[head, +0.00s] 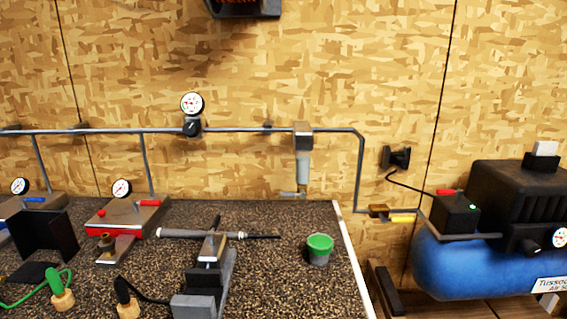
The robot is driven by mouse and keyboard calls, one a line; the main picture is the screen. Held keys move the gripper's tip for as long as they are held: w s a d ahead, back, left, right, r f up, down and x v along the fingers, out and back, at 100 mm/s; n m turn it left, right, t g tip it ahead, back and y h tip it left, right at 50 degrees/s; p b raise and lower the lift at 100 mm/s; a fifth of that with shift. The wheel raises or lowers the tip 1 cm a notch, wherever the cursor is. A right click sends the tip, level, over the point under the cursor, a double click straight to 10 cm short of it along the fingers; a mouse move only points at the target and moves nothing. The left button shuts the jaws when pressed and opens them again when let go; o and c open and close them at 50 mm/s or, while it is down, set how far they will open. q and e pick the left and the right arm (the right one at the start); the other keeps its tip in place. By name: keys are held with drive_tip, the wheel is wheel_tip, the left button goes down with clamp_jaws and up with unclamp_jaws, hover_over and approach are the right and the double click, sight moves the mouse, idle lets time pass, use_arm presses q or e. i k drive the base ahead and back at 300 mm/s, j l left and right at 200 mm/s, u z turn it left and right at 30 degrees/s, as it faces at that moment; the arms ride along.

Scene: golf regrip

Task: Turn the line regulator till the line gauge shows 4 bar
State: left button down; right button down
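The line gauge (192,103) is a round white dial with a dark rim, mounted on the grey pipe along the board wall. Its needle is too small to read. The line regulator (192,128) is a dark knob on the pipe directly below the gauge. Neither of my grippers shows in the head view, and nothing touches the regulator.
A bench (270,216) lies below the pipe. A vise (207,275) with a rod across it, a green-topped cup (320,248) and a red-based unit (128,215) stand on it. A blue compressor (455,265) stands at right.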

sight(528, 247)
drive_tip(key=z, duration=1.8)
